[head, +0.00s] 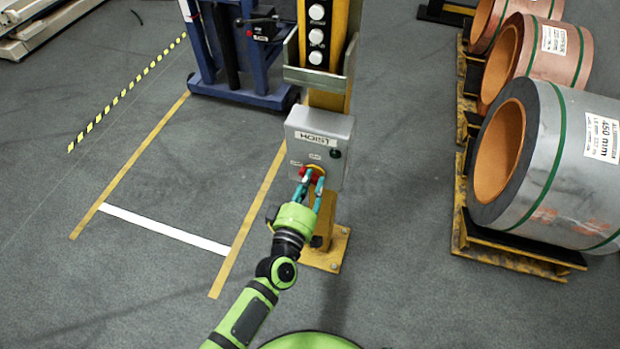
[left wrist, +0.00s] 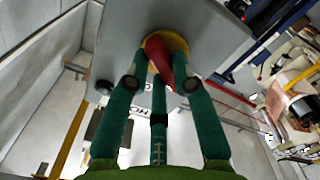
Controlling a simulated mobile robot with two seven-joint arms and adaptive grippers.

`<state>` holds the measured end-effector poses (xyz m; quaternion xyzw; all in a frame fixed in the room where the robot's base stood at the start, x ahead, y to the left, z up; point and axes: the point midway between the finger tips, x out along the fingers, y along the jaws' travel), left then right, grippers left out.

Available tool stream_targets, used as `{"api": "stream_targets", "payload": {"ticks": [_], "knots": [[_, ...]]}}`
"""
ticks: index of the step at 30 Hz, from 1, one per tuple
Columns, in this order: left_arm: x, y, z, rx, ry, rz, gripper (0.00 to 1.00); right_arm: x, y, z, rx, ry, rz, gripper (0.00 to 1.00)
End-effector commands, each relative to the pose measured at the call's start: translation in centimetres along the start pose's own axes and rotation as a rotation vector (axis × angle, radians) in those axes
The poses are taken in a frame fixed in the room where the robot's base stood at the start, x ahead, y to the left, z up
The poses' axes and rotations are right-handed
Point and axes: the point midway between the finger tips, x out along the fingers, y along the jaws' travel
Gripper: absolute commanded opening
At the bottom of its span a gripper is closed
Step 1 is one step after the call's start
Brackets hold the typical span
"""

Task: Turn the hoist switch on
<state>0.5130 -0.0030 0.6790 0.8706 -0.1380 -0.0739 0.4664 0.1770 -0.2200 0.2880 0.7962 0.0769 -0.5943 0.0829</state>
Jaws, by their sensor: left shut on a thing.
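The hoist switch box (head: 330,135) is a grey box marked HOIST on a yellow post. Its red switch handle (head: 304,174) sits on a yellow round plate low on the front face. My left gripper (head: 312,178) is at the box, with its teal fingers around the red handle. In the left wrist view, the red handle (left wrist: 158,58) lies between the fingers of my gripper (left wrist: 155,85), in front of the yellow plate (left wrist: 172,42). The fingers are closed on it. The fingers partly hide the handle in the head view. My right gripper is not in view.
A yellow post (head: 327,228) on a floor plate carries the box. Above it is a panel of white buttons (head: 317,35). A blue stand (head: 245,85) is behind left. Copper and grey coils (head: 545,165) lie on yellow-black pallets at right. Floor left of the post is clear.

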Motion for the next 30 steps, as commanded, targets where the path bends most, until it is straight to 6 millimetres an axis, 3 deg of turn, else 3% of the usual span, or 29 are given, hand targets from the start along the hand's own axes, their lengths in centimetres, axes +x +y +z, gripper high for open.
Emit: {"api": "stream_targets", "payload": {"ticks": [22, 30], "knots": [[0.0, 0.0, 0.3, 0.697, -0.001, -0.001, 0.0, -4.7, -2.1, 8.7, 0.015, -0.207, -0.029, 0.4], [0.0, -0.1, 0.4, 0.88, 0.0, -0.001, 0.0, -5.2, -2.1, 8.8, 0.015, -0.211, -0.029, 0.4]]}}
